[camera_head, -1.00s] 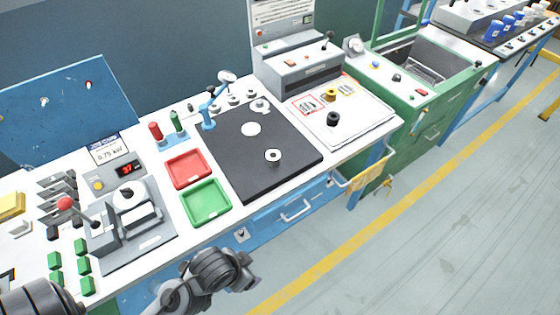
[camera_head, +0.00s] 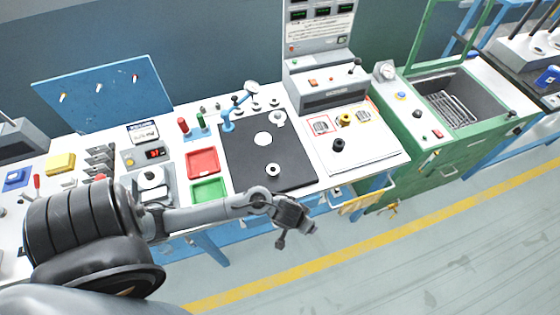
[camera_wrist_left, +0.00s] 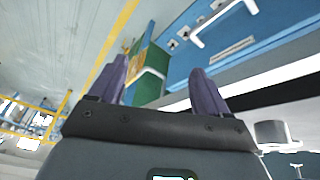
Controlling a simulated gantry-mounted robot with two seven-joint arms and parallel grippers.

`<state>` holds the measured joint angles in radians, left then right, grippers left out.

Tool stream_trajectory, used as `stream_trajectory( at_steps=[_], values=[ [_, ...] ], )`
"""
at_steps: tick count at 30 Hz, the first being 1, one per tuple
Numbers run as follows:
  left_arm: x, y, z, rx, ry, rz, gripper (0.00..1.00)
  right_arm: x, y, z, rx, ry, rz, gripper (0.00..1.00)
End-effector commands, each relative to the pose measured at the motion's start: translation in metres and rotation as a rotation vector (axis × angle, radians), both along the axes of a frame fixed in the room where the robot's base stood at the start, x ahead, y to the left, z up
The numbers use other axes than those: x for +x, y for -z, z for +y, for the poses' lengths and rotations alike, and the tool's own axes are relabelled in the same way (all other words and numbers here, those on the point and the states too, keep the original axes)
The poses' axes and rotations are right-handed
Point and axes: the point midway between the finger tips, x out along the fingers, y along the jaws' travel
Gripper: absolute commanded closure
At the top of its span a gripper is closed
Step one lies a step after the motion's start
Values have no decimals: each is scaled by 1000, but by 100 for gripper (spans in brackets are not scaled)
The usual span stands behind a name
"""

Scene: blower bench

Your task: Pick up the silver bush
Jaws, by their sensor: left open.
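A silver ring-shaped piece with a dark hole (camera_head: 272,169), which looks like the silver bush, sits on the black mat (camera_head: 240,172) near its front. Another silver piece (camera_head: 278,118) stands at the mat's back right corner; which one is the bush I cannot tell for sure. My left gripper (camera_head: 296,235) is in front of the bench's front edge, apart from both pieces. In the left wrist view, its fingers (camera_wrist_left: 158,68) are spread with nothing between them. A pale flanged round piece (camera_wrist_left: 272,133) shows at the right there. My right gripper is not in view.
A red tray (camera_head: 203,163) and a green tray (camera_head: 208,189) lie left of the mat. A blue clamp-like stand (camera_head: 228,122) rises at its back left. A white board (camera_head: 362,148) with black and yellow knobs is to the right.

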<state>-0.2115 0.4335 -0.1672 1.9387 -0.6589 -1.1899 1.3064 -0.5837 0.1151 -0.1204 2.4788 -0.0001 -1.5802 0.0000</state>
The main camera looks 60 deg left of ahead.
Motion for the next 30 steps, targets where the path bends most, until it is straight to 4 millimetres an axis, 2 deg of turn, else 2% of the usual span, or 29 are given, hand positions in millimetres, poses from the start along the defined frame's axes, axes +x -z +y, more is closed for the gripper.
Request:
stream_trajectory(
  at_steps=[1,3,9,13,18,21,23,30],
  values=[
    [10,-24,17,-16,-61,13,23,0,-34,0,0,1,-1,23],
    [18,-33,39,-54,-162,43,23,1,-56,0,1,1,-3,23],
    [25,-69,111,-152,-508,163,23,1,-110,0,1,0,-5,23],
    [20,-96,152,-191,-732,239,23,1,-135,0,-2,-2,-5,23],
    [11,-122,188,-217,-947,306,23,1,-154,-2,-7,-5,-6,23],
    [7,-127,198,-225,-1017,326,23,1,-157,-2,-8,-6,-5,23],
    [6,-124,201,-226,-1042,334,23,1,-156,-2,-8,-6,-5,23],
    [5,-92,202,-229,-1058,339,23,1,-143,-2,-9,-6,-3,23]
  ],
)
